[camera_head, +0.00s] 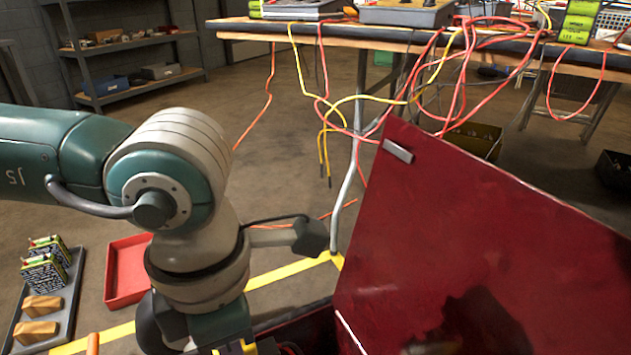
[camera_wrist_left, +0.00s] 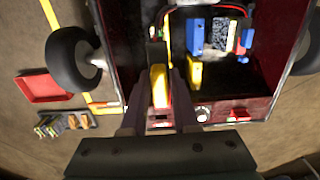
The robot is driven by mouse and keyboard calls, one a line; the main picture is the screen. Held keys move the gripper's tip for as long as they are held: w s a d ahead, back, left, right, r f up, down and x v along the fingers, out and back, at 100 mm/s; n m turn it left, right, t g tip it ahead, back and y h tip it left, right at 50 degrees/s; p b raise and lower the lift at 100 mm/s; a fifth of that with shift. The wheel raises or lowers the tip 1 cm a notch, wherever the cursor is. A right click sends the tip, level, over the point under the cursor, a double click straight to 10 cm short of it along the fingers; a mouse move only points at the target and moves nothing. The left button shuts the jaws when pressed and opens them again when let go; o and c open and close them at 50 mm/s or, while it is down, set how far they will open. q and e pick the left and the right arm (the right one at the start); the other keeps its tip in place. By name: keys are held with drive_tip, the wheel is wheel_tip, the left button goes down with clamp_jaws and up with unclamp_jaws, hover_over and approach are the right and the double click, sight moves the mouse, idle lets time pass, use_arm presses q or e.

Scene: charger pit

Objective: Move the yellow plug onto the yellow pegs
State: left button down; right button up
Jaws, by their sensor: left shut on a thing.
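My left gripper (camera_wrist_left: 161,96) is shut on the yellow plug (camera_wrist_left: 159,79) in the left wrist view, with the plug between its two dark fingers. The plug is over the open interior of a dark red wheeled box (camera_wrist_left: 125,20). Inside it, to the right of the plug, a yellow part (camera_wrist_left: 195,73) stands beside a blue part (camera_wrist_left: 194,36). I cannot make out separate yellow pegs. In the head view my left arm reaches down into the box; the gripper's fingertips are cut off at the bottom. My right gripper is not in view.
The box's raised red lid (camera_head: 480,230) fills the right of the head view. A grey block (camera_wrist_left: 221,36) and a red cable are inside the box. A red tray (camera_head: 126,270) and a dark tray (camera_head: 66,320) lie on the floor at left. A cable-strewn workbench (camera_head: 400,42) stands behind.

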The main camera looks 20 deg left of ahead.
use_arm(q)
wheel_tip(320, 180, down, 12)
drive_tip(key=b, duration=0.9)
drive_tip(key=shift+f+b, duration=0.25)
drive_tip(key=shift+b, duration=0.05)
drive_tip(key=shift+s, duration=0.15)
drive_tip(key=shift+s+d+f+p, duration=0.2)
drive_tip(key=shift+s+f+p, duration=0.55)
drive_tip(key=shift+s, duration=1.85)
drive_tip(key=shift+s+d+f+p, duration=0.2)
drive_tip(key=shift+s+p, duration=0.9)
drive_tip(key=shift+s, duration=1.5)
drive_tip(key=shift+s+d+f+p, duration=0.15)
drive_tip(key=shift+s+f+p, duration=0.6)
drive_tip(key=shift+s, duration=1.85)
drive_tip(key=shift+f+b, duration=0.95)
drive_tip(key=shift+f, duration=0.45)
drive_tip(key=c, duration=0.6)
unclamp_jaws()
drive_tip(key=shift+r, duration=0.15)
